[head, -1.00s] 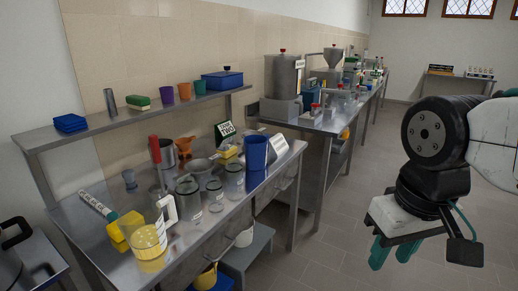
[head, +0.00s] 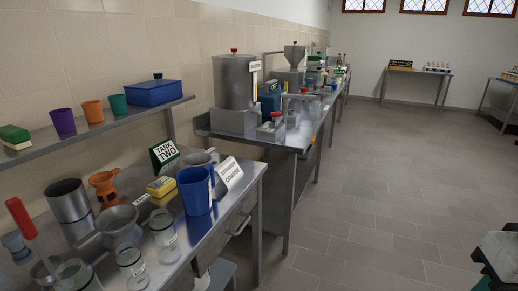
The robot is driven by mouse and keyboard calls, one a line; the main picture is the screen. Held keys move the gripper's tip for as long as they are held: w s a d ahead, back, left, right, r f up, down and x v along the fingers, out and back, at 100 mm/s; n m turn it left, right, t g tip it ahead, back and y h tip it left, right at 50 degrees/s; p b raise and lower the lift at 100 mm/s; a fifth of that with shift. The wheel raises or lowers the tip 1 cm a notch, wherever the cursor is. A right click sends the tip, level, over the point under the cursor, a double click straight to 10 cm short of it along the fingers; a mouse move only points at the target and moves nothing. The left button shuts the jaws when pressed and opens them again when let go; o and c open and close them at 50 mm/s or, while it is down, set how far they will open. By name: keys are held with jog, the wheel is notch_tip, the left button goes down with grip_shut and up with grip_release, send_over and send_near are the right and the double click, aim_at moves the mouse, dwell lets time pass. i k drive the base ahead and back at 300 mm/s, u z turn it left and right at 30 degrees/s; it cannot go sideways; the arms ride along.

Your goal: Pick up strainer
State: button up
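A grey metal funnel-shaped vessel with a wide rim (head: 120,224) stands on the near steel bench, among glass jars. A second grey metal piece (head: 201,160) is partly hidden behind a blue cup (head: 195,190). Either could be the strainer; I cannot tell which. A white sign (head: 229,175) beside the cup ends in the word "COARSE". Part of my gripper's body (head: 497,252) shows at the lower right edge, well away from the bench. Its fingertips are cut off by the frame, so its opening is hidden.
An orange funnel (head: 104,183), a steel beaker (head: 68,202), a yellow block (head: 161,187) and a "TANK TWO" sign (head: 164,153) crowd the bench. A shelf (head: 120,122) overhangs its back. The floor (head: 380,190) to the right is clear.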

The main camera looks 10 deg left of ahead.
aim_at(202, 160)
jog(key=z, duration=0.45)
jog(key=i, duration=2.7)
jog(key=u, duration=1.5)
jog(key=i, duration=0.85)
jog(key=u, duration=0.9)
